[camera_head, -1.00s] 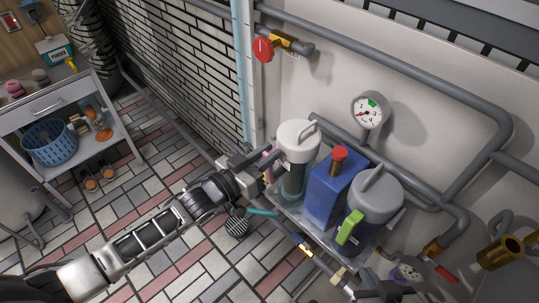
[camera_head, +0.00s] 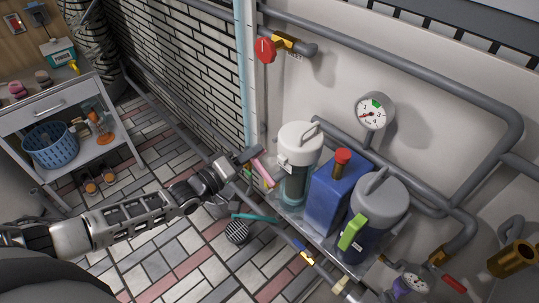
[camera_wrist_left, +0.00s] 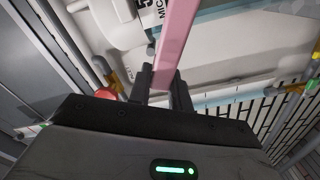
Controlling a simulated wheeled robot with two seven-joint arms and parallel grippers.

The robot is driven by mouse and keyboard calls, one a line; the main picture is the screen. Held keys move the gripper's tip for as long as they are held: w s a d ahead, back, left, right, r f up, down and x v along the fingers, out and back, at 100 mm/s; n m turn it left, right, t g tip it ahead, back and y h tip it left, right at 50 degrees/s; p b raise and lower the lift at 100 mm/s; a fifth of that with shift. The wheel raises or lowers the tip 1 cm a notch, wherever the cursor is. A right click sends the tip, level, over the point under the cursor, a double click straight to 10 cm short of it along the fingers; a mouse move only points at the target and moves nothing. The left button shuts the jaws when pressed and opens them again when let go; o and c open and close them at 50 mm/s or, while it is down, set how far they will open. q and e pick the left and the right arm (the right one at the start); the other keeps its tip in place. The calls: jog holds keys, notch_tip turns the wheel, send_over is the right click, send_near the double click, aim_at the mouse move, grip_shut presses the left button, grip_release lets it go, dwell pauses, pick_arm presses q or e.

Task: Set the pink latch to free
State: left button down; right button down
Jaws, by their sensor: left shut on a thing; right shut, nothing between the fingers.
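The pink latch (camera_head: 262,169) is a thin bar at the left side of the white-lidded canister (camera_head: 300,143). It leans, with its upper end at my left gripper (camera_head: 248,157). In the left wrist view the pink latch (camera_wrist_left: 176,35) runs up from between the fingers of my left gripper (camera_wrist_left: 162,88), which is shut on it. The latch's lower end is close to the canister's base, and its pivot is not clear. My right gripper is not in view.
A blue container (camera_head: 334,195) with a red cap and a grey-lidded canister (camera_head: 378,200) with a green latch (camera_head: 351,233) stand to the right. A gauge (camera_head: 371,113) and pipes are on the wall.

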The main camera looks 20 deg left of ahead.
pick_arm(q)
jog(key=shift+w+a+f+n+b, duration=0.1)
jog(key=shift+a+f+n+b, duration=0.05)
jog(key=shift+f+n+b, duration=0.65)
jog(key=shift+w+a+f+n+b, duration=0.1)
jog(key=shift+a+f+n+b, duration=0.1)
jog(key=shift+f+n+b, duration=0.6)
jog(key=shift+a+f+n+b, duration=0.15)
jog(key=shift+f+n+b, duration=0.35)
jog(key=shift+n+b, duration=0.55)
jog(key=shift+n, duration=0.25)
jog(key=c, duration=1.3)
grip_release()
jog(key=p+v, duration=0.1)
jog(key=v, duration=1.5)
